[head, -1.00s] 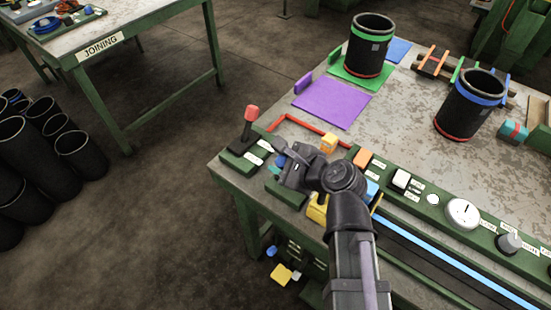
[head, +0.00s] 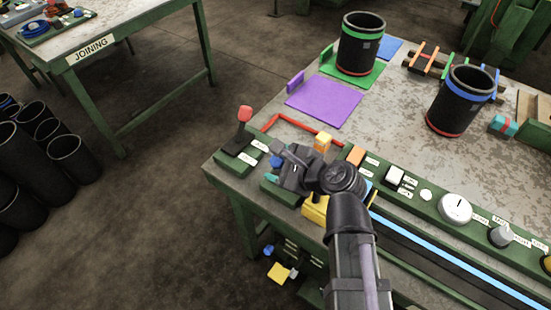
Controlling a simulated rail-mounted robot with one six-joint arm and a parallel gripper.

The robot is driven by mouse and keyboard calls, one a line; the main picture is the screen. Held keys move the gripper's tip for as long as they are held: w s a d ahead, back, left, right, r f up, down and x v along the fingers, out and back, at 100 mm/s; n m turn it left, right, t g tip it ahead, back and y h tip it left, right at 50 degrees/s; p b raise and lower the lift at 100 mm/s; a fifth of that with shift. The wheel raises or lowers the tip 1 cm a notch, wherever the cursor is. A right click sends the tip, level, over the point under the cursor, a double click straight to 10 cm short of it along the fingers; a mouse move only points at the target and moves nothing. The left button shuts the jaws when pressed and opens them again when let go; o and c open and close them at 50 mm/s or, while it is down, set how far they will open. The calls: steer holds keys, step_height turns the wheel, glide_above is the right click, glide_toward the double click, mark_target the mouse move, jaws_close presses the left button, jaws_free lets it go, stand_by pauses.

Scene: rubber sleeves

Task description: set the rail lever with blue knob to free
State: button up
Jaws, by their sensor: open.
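A blue knob (head: 277,161) shows at the bench's left front corner, just left of my gripper. It looks like the knob of the rail lever; its stem and most of its base are hidden behind my gripper, so its setting cannot be read. My gripper (head: 284,157) is open, low over the green lever bases, with its fingers close to the blue knob. I cannot tell whether they touch it. Nothing shows between the fingers.
A lever with a red knob (head: 245,114) stands just left on its own green base. A control strip with a white dial (head: 456,208) runs right. A purple mat (head: 325,101) lies behind.

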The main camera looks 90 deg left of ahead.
steer(key=p+v, duration=0.3)
steer(key=v, duration=0.6)
steer(key=shift+w+d+p, duration=0.15)
steer(key=shift+d+p, duration=0.1)
steer(key=shift+p, duration=0.1)
steer(key=shift+r, duration=0.1)
